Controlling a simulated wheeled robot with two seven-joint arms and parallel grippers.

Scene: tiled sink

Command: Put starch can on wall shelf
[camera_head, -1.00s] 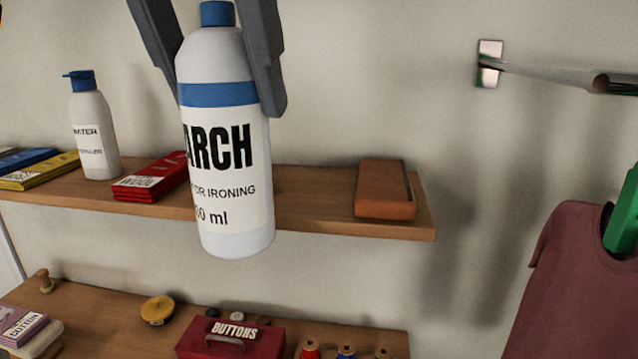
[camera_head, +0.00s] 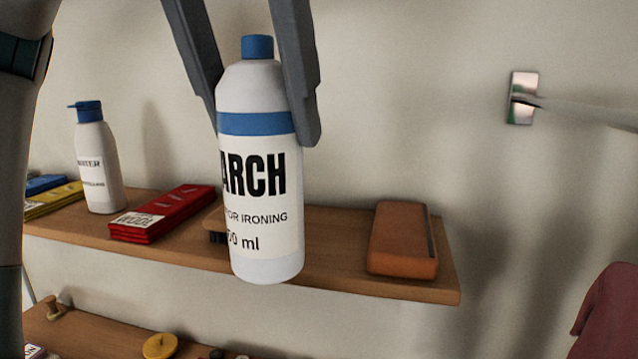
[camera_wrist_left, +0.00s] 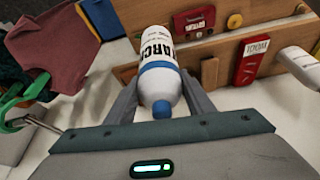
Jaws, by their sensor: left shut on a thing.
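The starch can (camera_head: 262,180) is a white bottle with a blue cap and a blue band, its label partly reading "ARCH". My left gripper (camera_head: 262,120) is shut on its upper part and holds it upright, in front of the wall shelf (camera_head: 330,275) in the head view. The can's lower end overlaps the shelf's front edge in the picture; I see no clear contact. In the left wrist view the can (camera_wrist_left: 158,75) sits between the two fingers. My right gripper is not in view.
Bare shelf shows between can and block. A metal rail (camera_head: 575,110) juts from the wall at right.

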